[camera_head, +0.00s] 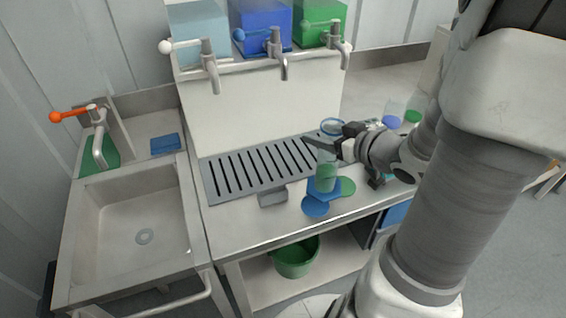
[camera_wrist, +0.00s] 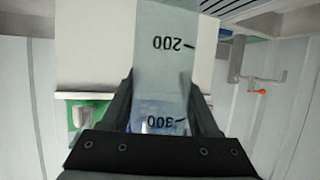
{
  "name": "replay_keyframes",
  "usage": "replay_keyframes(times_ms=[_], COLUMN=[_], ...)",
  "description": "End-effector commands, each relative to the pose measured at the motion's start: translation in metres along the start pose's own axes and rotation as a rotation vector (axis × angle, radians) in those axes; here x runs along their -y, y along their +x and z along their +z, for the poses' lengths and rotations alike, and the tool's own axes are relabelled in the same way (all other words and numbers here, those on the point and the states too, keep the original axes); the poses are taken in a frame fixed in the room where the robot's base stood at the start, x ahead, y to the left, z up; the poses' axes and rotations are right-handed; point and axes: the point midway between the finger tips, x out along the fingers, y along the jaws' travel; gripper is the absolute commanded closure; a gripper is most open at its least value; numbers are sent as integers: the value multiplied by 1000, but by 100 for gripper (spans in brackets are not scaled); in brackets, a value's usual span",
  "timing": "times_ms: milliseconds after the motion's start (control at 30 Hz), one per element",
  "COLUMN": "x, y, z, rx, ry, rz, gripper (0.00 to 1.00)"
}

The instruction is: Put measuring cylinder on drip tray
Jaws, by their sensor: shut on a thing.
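The measuring cylinder (camera_head: 327,172) is clear and tall with a blue rim and a blue foot. It looks upright at the right front of the drip tray. My gripper (camera_head: 328,146) is shut on its upper part. In the wrist view the cylinder (camera_wrist: 162,60), marked 200 and 300, fills the space between the two dark fingers of my gripper (camera_wrist: 162,98). I cannot tell whether its foot touches the counter. The drip tray (camera_head: 228,182) is a grey slotted plate on the counter under the taps; its right end is partly hidden by my gripper and the cylinder.
Light blue, blue and green tanks with taps (camera_head: 283,68) stand above the tray. A grey block (camera_head: 272,195) sits at the tray's front edge. A sink (camera_head: 130,225) is at left.

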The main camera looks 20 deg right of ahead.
Motion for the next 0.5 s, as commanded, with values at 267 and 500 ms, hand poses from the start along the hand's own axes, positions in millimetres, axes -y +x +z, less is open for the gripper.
replay_keyframes(times_ms=[267,500], x=[-2,-2], y=[21,82], z=[-6,-31], rx=[2,0], ry=[2,2], rz=[-5,-5], gripper=[100,100])
